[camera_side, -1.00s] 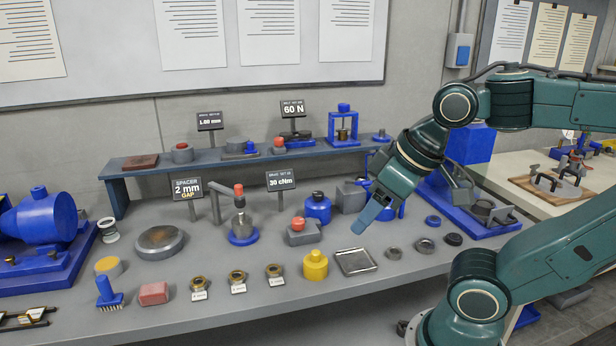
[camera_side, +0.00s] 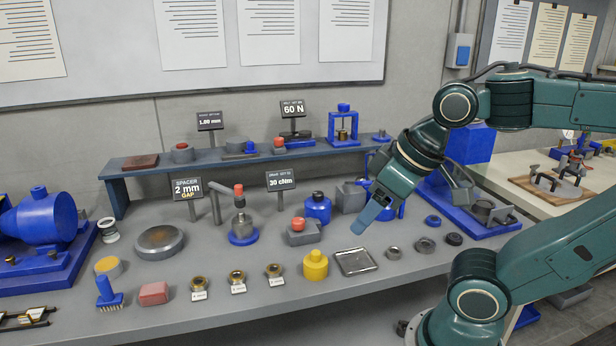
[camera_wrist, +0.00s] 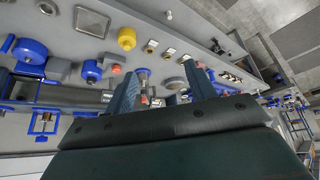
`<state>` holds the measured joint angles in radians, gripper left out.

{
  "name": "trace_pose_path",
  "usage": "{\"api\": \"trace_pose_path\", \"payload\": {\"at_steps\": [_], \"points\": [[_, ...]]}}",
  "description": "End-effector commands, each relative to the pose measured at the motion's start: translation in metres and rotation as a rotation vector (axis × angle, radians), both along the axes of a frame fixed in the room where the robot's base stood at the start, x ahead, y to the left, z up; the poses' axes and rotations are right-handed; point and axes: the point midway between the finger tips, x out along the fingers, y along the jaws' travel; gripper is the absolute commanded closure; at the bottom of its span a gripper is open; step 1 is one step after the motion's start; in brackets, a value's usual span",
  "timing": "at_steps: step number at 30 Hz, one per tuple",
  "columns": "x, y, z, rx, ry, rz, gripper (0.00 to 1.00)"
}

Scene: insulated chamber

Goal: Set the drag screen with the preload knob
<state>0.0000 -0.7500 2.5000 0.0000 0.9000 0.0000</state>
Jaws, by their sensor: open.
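A drag screen reading 30 cNm (camera_side: 280,181) stands on a post on the bench. A red knob (camera_side: 298,223) sits on a grey block (camera_side: 303,234) in front of it. Another red knob (camera_side: 238,189) tops a stem on a blue round base (camera_side: 243,237). I cannot tell which is the preload knob. My gripper (camera_side: 366,222) hangs above the bench, right of both, near the metal tray, touching nothing that I can see. In the wrist view its two fingers (camera_wrist: 162,95) are spread with nothing held between them.
A square metal tray (camera_side: 356,261) and a yellow pot (camera_side: 315,266) lie below and left of the gripper. A raised shelf (camera_side: 220,160) with small fixtures runs along the back. A 2 mm spacer sign (camera_side: 187,188) stands left. Several small rings lie right of the tray.

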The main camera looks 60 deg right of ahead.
Motion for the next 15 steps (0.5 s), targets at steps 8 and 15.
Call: {"api": "trace_pose_path", "payload": {"at_steps": [8, 15], "points": [[0.011, -0.004, 0.006, -0.008, 0.021, -0.003, 0.45], [0.045, -0.017, 0.019, -0.027, 0.081, -0.011, 0.45]]}}
